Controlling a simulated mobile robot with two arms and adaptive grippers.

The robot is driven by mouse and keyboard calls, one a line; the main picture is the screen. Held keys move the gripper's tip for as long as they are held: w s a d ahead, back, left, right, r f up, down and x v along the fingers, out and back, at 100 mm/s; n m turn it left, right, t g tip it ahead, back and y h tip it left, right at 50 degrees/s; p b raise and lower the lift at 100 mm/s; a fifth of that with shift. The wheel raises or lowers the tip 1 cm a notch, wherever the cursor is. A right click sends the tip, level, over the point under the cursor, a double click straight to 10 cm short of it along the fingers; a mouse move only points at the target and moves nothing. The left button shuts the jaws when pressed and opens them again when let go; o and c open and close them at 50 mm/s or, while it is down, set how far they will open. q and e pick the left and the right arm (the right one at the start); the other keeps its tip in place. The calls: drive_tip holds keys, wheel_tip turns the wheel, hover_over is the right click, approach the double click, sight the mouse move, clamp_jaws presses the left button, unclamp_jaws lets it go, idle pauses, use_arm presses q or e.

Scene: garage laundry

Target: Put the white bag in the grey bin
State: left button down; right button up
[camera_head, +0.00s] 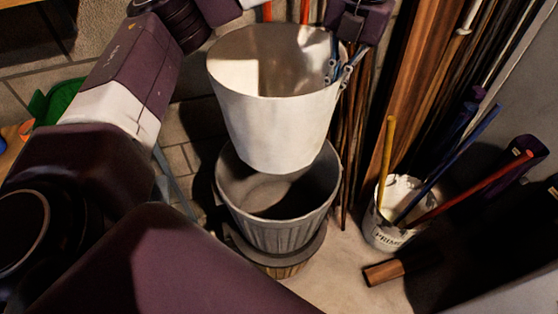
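The white bag (275,125) looks like a wide, open-topped, bucket-shaped container. It hangs upright over the grey bin (280,235), its lower end overlapping the bin's open mouth in the picture. I cannot tell whether its bottom is inside the bin or just above it. My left arm comes in from the left and reaches behind the bag. My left gripper (340,73) grips the bag's right rim, one finger inside and one outside. Purple and dark parts at the right edge look like my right gripper (497,135), in shadow; its fingers are unclear.
A white paint bucket (383,232) with several coloured sticks stands right of the bin. Long wooden boards (412,85) and poles lean on the wall behind. A short wood piece (384,273) is near the bucket. A green object (55,105) is at the left. Some floor is clear between bin and bucket.

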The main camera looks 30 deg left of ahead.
drive_tip(key=w+r+t+b, duration=0.1)
drive_tip(key=w+r+b, duration=0.4)
drive_tip(key=b, duration=0.7)
wheel_tip(320, 180, up, 5)
drive_tip(key=b, duration=0.7)
use_arm(q)
wheel_tip(320, 180, down, 41)
drive_tip(key=b, duration=0.5)
use_arm(e)
drive_tip(key=w+a+r+t+y, duration=0.1)
drive_tip(key=w+a+r+t, duration=0.2)
drive_tip(key=w+r+t, duration=0.2)
drive_tip(key=w+a+r+t+y, duration=0.1)
drive_tip(key=w+a+r+t, duration=0.2)
drive_tip(key=w, duration=0.8)
drive_tip(key=shift+w+r+t+y, duration=0.35)
drive_tip(key=shift+r+t, duration=0.5)
drive_tip(key=shift+t, duration=0.25)
drive_tip(key=shift+a, duration=0.1)
